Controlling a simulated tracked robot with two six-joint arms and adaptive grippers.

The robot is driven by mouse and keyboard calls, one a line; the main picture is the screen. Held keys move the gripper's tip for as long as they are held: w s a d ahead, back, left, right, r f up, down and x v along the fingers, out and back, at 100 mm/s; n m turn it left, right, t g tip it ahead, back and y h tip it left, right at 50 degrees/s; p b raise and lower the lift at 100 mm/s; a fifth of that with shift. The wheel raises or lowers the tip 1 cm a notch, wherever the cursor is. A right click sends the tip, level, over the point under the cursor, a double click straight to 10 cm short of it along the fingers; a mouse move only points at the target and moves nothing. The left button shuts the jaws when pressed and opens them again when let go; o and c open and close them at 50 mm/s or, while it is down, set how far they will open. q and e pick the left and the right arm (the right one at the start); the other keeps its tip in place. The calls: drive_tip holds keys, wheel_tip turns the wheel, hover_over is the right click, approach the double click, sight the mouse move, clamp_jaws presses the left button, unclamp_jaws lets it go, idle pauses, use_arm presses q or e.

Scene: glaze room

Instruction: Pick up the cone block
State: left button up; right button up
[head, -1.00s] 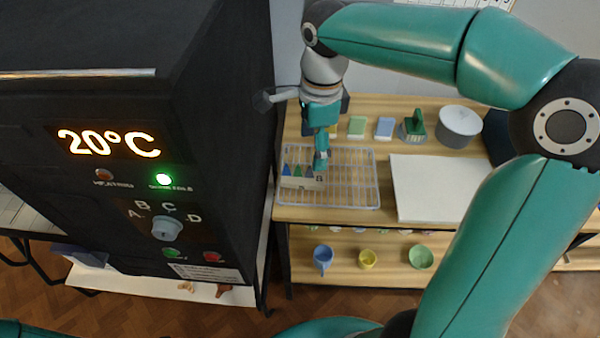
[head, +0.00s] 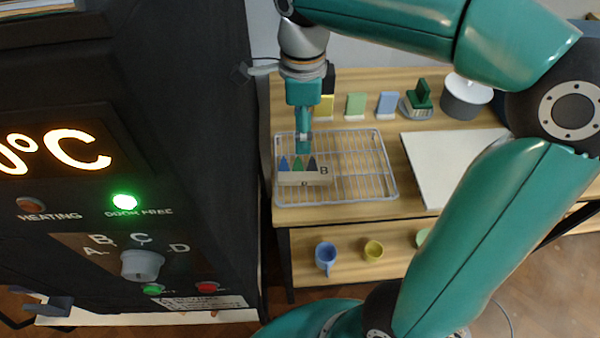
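The cone block (head: 318,177) is a pale bar with letters on it, and a blue, a green and a dark cone stand up from it. It rests on the front left part of a wire rack (head: 375,170) on the wooden table. My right gripper (head: 304,149) points down just above and behind the block's middle, near the cone tips. Its fingers look narrow and edge-on, so I cannot tell whether they are open or shut. Whether they touch a cone is unclear. My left gripper is out of view.
A black kiln (head: 190,170) with a lit panel stands close on the left. Behind the rack are sponges (head: 356,105), a green brush (head: 419,95) and a grey pot (head: 465,98). A white board (head: 425,160) lies right of the rack. Cups (head: 326,257) stand on the lower shelf.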

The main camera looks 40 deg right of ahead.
hover_over(303, 170)
drive_tip(key=f, duration=0.7)
drive_tip(key=shift+s+f, duration=0.2)
drive_tip(key=shift+f, duration=0.05)
drive_tip(key=shift+w+f, duration=0.15)
drive_tip(key=shift+f, duration=2.65)
drive_tip(key=c, duration=1.3)
drive_tip(key=shift+r, duration=0.1)
